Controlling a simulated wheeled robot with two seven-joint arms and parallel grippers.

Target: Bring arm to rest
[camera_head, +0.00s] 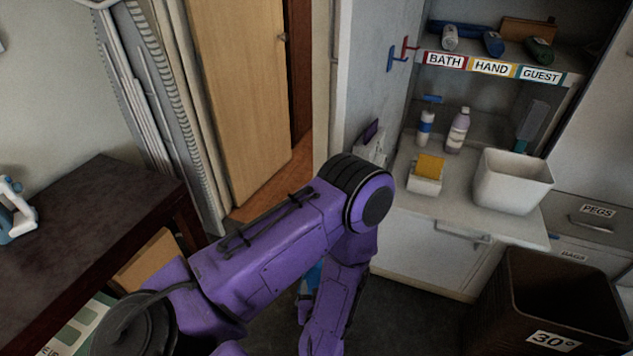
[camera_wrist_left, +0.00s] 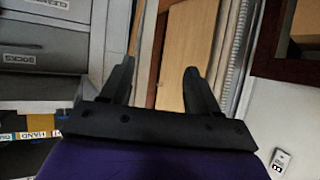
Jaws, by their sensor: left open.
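My purple left arm (camera_head: 270,255) comes in from the lower left of the head view. It bends at a dark-banded elbow joint (camera_head: 370,200) near the middle, and the forearm (camera_head: 335,300) drops to the bottom edge. My left gripper's jaws are not clear in the head view. In the left wrist view, the left gripper (camera_wrist_left: 160,66) has two dark fingers standing apart with nothing between them. A wooden door shows beyond the gap. My right gripper is in neither view.
A dark table (camera_head: 95,215) stands at left. The wooden door (camera_head: 240,90) is behind. At right, a counter (camera_head: 405,200) holds a white tub (camera_head: 512,182), bottles and a yellow sponge (camera_head: 430,167). A dark basket (camera_head: 555,300) stands at lower right. A blue item behind my forearm is mostly hidden.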

